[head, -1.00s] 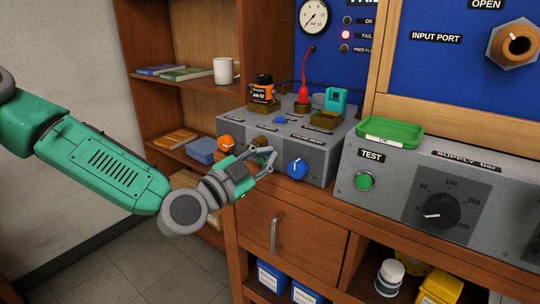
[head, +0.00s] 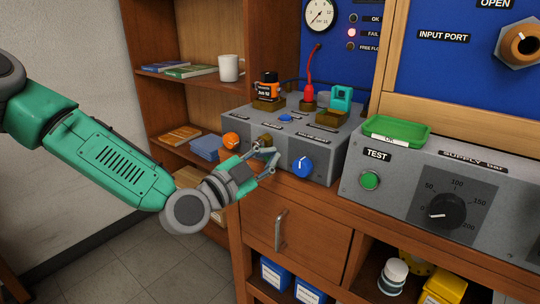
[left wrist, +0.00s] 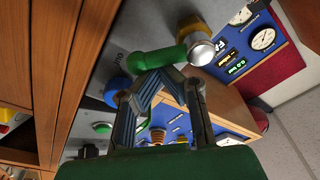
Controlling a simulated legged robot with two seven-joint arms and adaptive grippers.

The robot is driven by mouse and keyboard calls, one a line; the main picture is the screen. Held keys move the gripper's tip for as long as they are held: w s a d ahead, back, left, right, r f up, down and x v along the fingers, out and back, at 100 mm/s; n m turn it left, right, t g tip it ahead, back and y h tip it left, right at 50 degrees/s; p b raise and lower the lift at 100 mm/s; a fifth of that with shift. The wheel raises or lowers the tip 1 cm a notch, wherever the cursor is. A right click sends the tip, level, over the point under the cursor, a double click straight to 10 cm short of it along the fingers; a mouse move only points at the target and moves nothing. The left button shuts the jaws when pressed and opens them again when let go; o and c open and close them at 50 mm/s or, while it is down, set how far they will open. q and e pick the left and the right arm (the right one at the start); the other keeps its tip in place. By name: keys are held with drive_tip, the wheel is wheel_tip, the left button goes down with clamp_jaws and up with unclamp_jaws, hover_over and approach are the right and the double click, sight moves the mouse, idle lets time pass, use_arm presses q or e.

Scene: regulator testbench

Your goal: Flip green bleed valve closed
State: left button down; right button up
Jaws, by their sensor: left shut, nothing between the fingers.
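The green bleed valve shows in the left wrist view as a green lever (left wrist: 155,61) with a silver end (left wrist: 201,52), on the grey box's front face. In the head view the lever is hidden behind my left gripper; a brass part (head: 265,140) shows just above the fingers. My left gripper (head: 269,158) is shut and empty in front of the box, between the orange knob and the blue knob. In the left wrist view its fingertips (left wrist: 168,77) are just below the lever; whether they touch it I cannot tell. My right gripper is not in view.
The blue knob (head: 302,167) is close to the right of the fingers, the orange knob (head: 231,140) to the left. A green tray (head: 396,133) sits on the grey supply unit (head: 400,205) at the right. A wooden drawer (head: 297,240) is below.

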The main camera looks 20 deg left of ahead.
use_arm(q)
drive_tip(key=shift+a+f+m+p, duration=0.1)
drive_tip(key=shift+f+m+p, duration=0.1)
drive_tip(key=shift+m, duration=0.4)
drive_tip(key=shift+f+m+p, duration=0.1)
drive_tip(key=shift+m+p, duration=0.05)
drive_tip(key=shift+m, duration=0.45)
drive_tip(key=shift+w+a+f+m+g, duration=0.1)
drive_tip(key=shift+a+f+m+g, duration=0.2)
drive_tip(key=shift+m, duration=1)
drive_tip(key=shift+w+a+f+m+g, duration=0.2)
drive_tip(key=shift+f+m, duration=0.25)
drive_tip(key=shift+m, duration=0.85)
drive_tip(key=shift+w+a+f+m+g, duration=0.1)
drive_tip(key=shift+a+f+m+g, duration=0.25)
drive_tip(key=shift+m, duration=0.95)
